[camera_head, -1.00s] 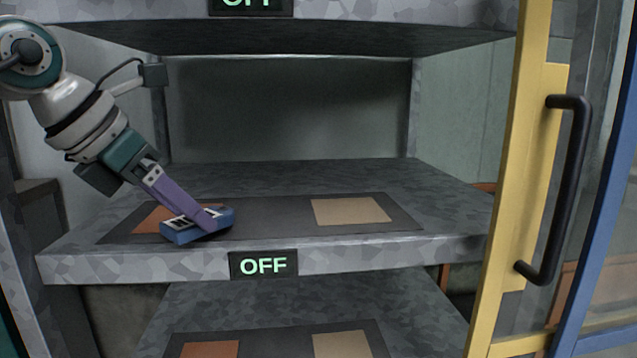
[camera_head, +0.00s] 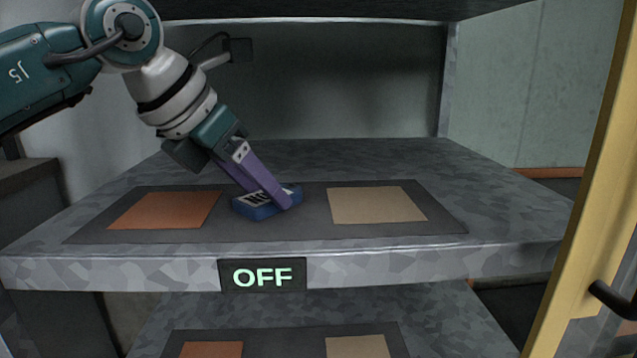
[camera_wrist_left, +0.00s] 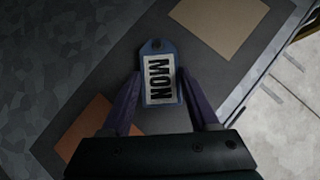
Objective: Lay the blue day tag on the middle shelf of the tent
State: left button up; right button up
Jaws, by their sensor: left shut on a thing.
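The blue day tag (camera_head: 250,207) has a white label and is at the middle shelf (camera_head: 400,262), over the dark mat between the orange and tan patches. In the left wrist view the tag (camera_wrist_left: 160,60) reads "MON". My left gripper (camera_head: 272,196) has its purple fingers on the tag's two sides, shut on it; the fingers also show in the left wrist view (camera_wrist_left: 160,95). The tag looks roughly flat and very low over the mat; I cannot tell whether it touches. My right gripper is not in view.
The dark mat (camera_head: 300,228) carries an orange patch (camera_head: 165,210) on the left and a tan patch (camera_head: 375,205) on the right. An "OFF" sign (camera_head: 262,275) is on the shelf's front edge. A yellow door frame (camera_head: 590,200) stands at the right. The shelf's back is bare.

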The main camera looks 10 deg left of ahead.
pick_arm(q)
jog(key=shift+d, duration=0.2)
jog(key=shift+w+d, duration=0.1)
jog(key=shift+w, duration=0.05)
jog(key=o, duration=1.1)
jog(key=shift+o, duration=1.2)
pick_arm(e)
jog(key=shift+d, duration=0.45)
pick_arm(q)
jog(key=shift+r, duration=0.4)
jog(key=shift+s+a+r, duration=0.75)
jog(key=shift+s+r, duration=0.2)
jog(key=shift+s, duration=0.15)
jog(key=s+a, duration=0.1)
jog(key=s, duration=0.2)
jog(key=s+a, duration=0.2)
jog(key=s, duration=0.1)
jog(key=s+a+b, duration=0.1)
jog(key=s+a, duration=0.1)
jog(key=s, duration=0.1)
jog(key=shift+f, duration=0.2)
jog(key=shift+s+a+r, duration=0.15)
jog(key=shift+s, duration=0.4)
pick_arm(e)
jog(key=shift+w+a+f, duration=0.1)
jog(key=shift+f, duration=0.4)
